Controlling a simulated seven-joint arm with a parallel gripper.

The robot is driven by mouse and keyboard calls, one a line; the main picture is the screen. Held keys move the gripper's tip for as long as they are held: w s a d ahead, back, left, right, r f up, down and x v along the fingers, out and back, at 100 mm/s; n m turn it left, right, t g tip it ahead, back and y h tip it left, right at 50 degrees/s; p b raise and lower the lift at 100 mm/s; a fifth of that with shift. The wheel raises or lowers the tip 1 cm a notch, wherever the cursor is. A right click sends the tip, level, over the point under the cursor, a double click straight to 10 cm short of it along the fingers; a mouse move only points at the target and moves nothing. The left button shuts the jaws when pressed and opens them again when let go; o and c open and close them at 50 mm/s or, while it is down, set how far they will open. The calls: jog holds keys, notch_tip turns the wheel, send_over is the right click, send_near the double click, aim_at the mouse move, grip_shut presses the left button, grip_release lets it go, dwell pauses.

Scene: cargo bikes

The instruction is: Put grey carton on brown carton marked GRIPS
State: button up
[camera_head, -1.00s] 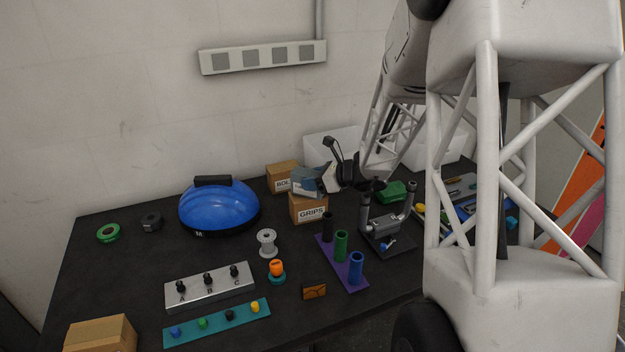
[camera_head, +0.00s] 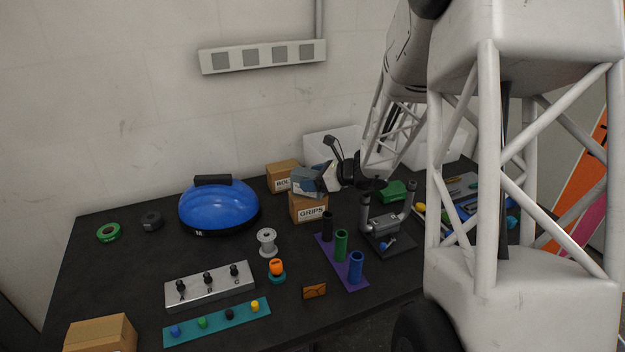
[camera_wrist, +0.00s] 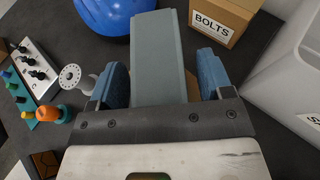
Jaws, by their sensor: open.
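The grey carton (camera_wrist: 158,60) lies between the two blue fingers of my gripper (camera_wrist: 160,85) in the wrist view, with a gap on its right side. In the head view the grey carton (camera_head: 304,180) rests on or just above the brown carton marked GRIPS (camera_head: 308,207). My gripper (camera_head: 322,178) is open around it there, and partly hides it. In the wrist view only a small brown patch of the GRIPS carton (camera_wrist: 194,88) shows beneath the grey carton. Whether the fingers touch the grey carton's left side I cannot tell.
A brown carton marked BOLTS (camera_wrist: 222,20) stands close behind; it also shows in the head view (camera_head: 279,177). A blue dome (camera_head: 218,206) is to the left. A white bin (camera_wrist: 300,70) is to the right. A spool (camera_head: 267,242) and purple rack (camera_head: 342,262) stand in front.

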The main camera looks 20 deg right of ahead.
jog(key=v, duration=1.2)
jog(key=shift+a, duration=0.15)
dwell(0.5)
jog(key=s+a+r+n+g+h, duration=0.1)
jog(key=s+a+r+n+g, duration=0.2)
jog(key=s+a+n, duration=0.4)
jog(key=s+a+r+n+g+h, duration=0.15)
jog(key=s+a+n+g, duration=0.35)
jog(key=a, duration=0.5)
jog(key=s+a+r+n+h, duration=0.2)
jog(key=s+n+h, duration=0.1)
jog(key=s+n, duration=0.4)
jog(key=s+a+r+n+t+h, duration=0.1)
jog(key=s+a+r+n+h, duration=0.1)
jog(key=s+n+h, duration=0.2)
jog(key=s+n, duration=0.3)
jog(key=s, duration=0.5)
jog(key=shift+n, duration=0.4)
